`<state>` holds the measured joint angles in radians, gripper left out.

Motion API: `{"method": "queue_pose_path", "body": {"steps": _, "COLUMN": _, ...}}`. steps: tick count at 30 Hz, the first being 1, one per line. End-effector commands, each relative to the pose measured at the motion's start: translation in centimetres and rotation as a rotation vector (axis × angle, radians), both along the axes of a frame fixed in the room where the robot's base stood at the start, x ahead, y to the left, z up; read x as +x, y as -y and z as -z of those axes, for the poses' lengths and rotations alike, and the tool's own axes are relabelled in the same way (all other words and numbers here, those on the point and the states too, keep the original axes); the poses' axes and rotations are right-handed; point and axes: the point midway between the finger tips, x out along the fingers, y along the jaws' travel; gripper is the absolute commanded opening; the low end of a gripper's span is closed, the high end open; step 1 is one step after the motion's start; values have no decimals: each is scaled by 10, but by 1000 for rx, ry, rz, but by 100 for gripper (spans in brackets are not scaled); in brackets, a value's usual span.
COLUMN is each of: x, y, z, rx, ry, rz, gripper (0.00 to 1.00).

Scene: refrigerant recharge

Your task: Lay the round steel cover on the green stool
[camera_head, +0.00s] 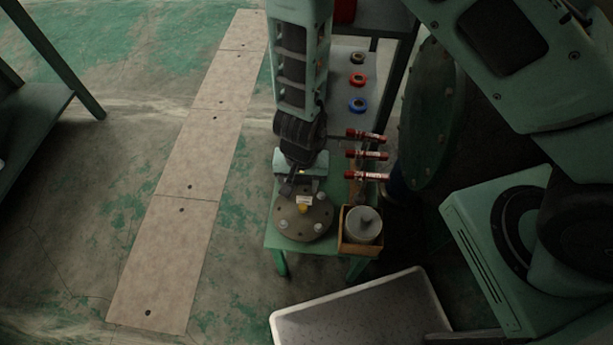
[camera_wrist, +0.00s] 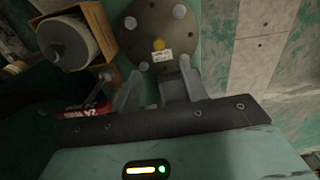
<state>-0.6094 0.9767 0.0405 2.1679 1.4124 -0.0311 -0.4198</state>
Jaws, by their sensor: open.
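The round steel cover (camera_head: 305,217) is a dark disc with pale bolt heads, a yellow centre piece and a small white label. It lies flat on the green stool (camera_head: 272,240), toward its front left. The cover also shows at the top of the wrist view (camera_wrist: 150,20). My gripper (camera_head: 298,182) is at the cover's far edge in the head view. In the wrist view my gripper's two fingers (camera_wrist: 160,72) stand apart with nothing clearly between them, close to the labelled edge. Whether they touch the cover I cannot tell.
A wooden box (camera_head: 345,243) with a grey round canister (camera_head: 362,224) stands right of the cover. Several red cylinders (camera_head: 367,155) lie behind it. Black, red and blue rings (camera_head: 358,80) sit farther back. A pale tray (camera_head: 290,318) is in front.

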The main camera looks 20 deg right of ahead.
Motion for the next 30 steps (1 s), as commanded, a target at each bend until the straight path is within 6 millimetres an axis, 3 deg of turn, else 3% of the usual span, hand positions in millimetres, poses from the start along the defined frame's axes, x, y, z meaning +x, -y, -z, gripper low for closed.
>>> {"method": "queue_pose_path", "body": {"steps": 5, "x": 0, "y": -25, "z": -45, "rx": 107, "ry": 4, "rz": -85, "gripper": 44}}
{"method": "queue_pose_path", "body": {"steps": 9, "x": -13, "y": -51, "z": -115, "rx": 245, "ry": 2, "rz": -255, "gripper": 44}}
{"method": "queue_pose_path", "body": {"steps": 13, "x": -39, "y": -57, "z": -179, "rx": 320, "ry": -1, "rz": -444, "gripper": 44}}
{"method": "queue_pose_path", "body": {"steps": 17, "x": -70, "y": -44, "z": -231, "rx": 324, "ry": 2, "rz": -638, "gripper": 44}}
{"method": "queue_pose_path", "body": {"steps": 21, "x": -101, "y": -13, "z": -270, "rx": 251, "ry": 10, "rz": -829, "gripper": 44}}
{"method": "queue_pose_path", "body": {"steps": 27, "x": -124, "y": 30, "z": -297, "rx": 102, "ry": 24, "rz": -987, "gripper": 44}}
{"method": "queue_pose_path", "body": {"steps": 30, "x": -128, "y": 40, "z": -301, "rx": 57, "ry": 26, "rz": -1020, "gripper": 44}}
